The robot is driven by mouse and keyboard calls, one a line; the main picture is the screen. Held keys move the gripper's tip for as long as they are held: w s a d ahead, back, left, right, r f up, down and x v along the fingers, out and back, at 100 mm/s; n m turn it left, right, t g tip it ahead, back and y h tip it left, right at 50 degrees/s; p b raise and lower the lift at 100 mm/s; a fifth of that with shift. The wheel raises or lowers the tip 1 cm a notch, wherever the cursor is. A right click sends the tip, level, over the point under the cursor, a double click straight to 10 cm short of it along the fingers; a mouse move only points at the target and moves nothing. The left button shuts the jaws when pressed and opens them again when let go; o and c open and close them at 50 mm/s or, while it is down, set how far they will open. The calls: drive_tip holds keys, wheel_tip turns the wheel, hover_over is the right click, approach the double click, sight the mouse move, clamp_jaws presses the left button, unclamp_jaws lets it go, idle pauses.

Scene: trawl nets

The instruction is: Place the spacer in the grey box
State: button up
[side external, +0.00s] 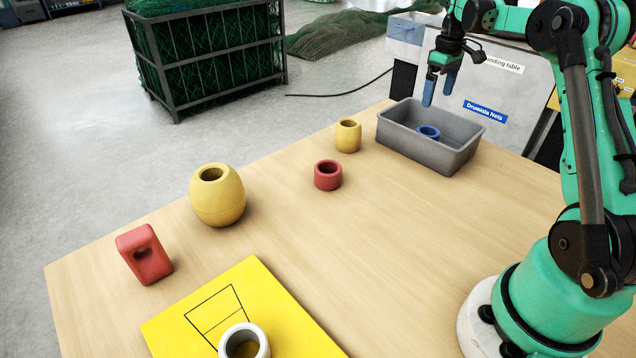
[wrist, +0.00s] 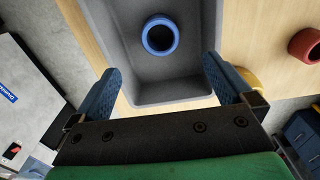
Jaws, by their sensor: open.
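The grey box (side external: 415,147) stands at the far right of the table, and its inside fills the upper middle of the wrist view (wrist: 190,76). A short blue ring (side external: 428,131), which looks like the spacer, lies on the box floor with its hole facing up; it also shows in the wrist view (wrist: 160,36). My gripper (side external: 440,92) is above the box with its blue fingers pointing down. In the wrist view the fingers (wrist: 161,70) are spread wide with nothing between them. The ring is clear of both fingers.
A small yellow cylinder (side external: 348,136) and a red ring (side external: 328,175) stand left of the box. A yellow barrel (side external: 217,196), a red block with a hole (side external: 144,254) and a white ring (side external: 244,343) on a yellow board (side external: 285,312) are nearer. Table right of the red ring is clear.

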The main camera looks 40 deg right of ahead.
drive_tip(key=a+r+t+h, duration=0.1)
drive_tip(key=a+r+t, duration=0.4)
drive_tip(key=a, duration=1.2)
drive_tip(key=s+a+f+t, duration=0.1)
drive_tip(key=s+a, duration=0.2)
drive_tip(key=a, duration=0.3)
drive_tip(key=s+a+f+t+y, duration=0.1)
drive_tip(key=s+a+f, duration=0.1)
drive_tip(key=s+a, duration=0.2)
drive_tip(key=a, duration=0.3)
